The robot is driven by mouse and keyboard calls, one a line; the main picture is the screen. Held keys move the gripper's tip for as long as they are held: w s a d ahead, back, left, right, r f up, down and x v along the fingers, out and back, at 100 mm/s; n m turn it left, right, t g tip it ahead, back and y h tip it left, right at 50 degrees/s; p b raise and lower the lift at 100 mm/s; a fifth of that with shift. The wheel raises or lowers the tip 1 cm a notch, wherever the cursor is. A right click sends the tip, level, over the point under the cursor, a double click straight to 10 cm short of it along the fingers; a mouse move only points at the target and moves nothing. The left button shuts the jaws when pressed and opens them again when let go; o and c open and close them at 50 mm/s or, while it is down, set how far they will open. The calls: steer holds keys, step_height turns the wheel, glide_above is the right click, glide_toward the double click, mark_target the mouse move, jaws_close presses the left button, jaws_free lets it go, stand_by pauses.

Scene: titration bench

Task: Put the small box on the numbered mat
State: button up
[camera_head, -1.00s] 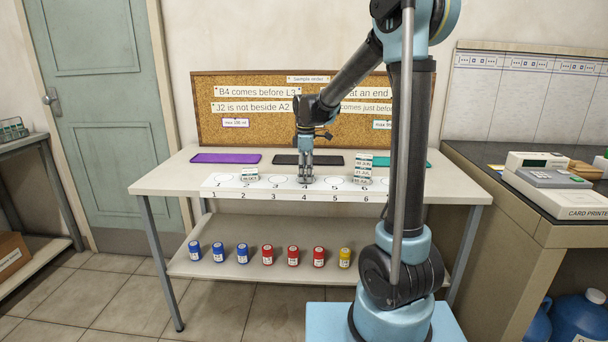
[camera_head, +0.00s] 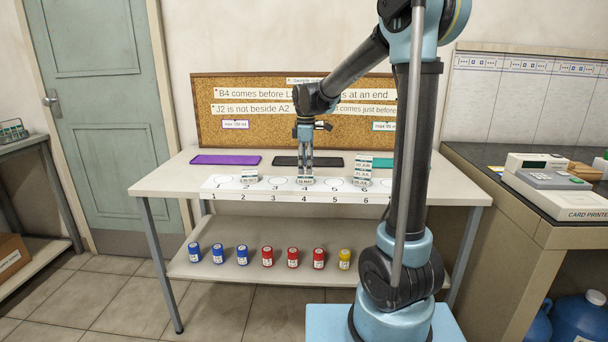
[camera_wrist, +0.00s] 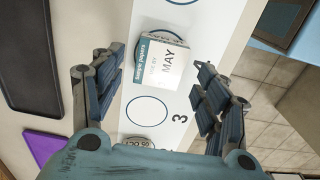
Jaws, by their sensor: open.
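The small box (camera_head: 305,181) is white and teal with a date label reading MAY. It stands upright on the numbered mat (camera_head: 222,184), at place 4. In the wrist view the box (camera_wrist: 160,60) shows ahead of my fingers, beyond the empty circle 3. My gripper (camera_head: 305,167) is just above the box, with its fingers apart. In the wrist view my gripper (camera_wrist: 158,75) is open, with bare space between the fingertips and the box's sides.
A low labelled piece (camera_head: 249,177) lies at place 2. Purple (camera_head: 225,160), black (camera_head: 285,161) and teal (camera_head: 382,162) pads lie behind the mat. Capped bottles (camera_head: 267,256) line the lower shelf.

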step_height(320, 180, up, 8)
steer(key=f, duration=0.1)
steer(key=s+d+m, duration=0.5)
steer(key=s+d, duration=0.4)
steer(key=s+d+f+m+t, duration=0.1)
steer(key=s+d+f+m, duration=0.5)
steer(key=s+f, duration=0.3)
steer(key=s+d+f+m+t, duration=0.1)
steer(key=s+d+f+m, duration=0.4)
steer(key=s+f, duration=0.4)
steer(key=s+m, duration=0.1)
steer(key=s, duration=0.3)
steer(key=shift+s+d, duration=0.35)
steer(key=shift+d, duration=0.05)
